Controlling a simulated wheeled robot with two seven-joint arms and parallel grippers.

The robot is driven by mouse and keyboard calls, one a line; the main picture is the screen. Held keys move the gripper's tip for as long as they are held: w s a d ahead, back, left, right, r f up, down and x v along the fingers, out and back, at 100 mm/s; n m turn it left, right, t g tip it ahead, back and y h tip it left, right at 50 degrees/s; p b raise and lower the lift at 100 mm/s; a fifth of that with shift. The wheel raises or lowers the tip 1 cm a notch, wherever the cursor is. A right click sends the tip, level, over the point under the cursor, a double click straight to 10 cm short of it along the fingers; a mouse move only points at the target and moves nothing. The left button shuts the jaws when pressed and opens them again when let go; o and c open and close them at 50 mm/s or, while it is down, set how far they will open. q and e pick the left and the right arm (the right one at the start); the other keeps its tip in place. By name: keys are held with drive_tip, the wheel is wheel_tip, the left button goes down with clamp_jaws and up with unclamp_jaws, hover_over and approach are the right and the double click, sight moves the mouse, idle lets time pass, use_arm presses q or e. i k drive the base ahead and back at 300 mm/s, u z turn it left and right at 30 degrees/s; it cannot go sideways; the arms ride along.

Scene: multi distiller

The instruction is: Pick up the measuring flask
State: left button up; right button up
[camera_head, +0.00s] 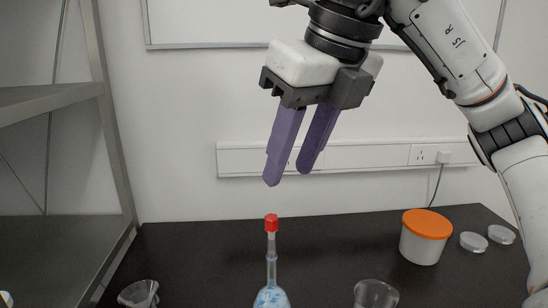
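The measuring flask (271,270) stands upright on the black table. It has a narrow clear neck, a red cap and a bulb with light blue contents; its lower part is cut off by the bottom edge of the view. My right gripper (288,177) is above the flask, with its two purple fingers pointing down and slightly left. The fingers are apart with nothing between them, and their tips are higher in the picture than the red cap. My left gripper does not show.
A clear beaker (376,294) stands right of the flask, and a clear glass vessel (139,294) is on the left. A white tub (423,239) with an orange lid and two small clear dishes (474,242) are at the right. A grey metal shelf (60,250) borders the left side.

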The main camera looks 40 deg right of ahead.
sight(272, 296)
drive_tip(key=k, duration=1)
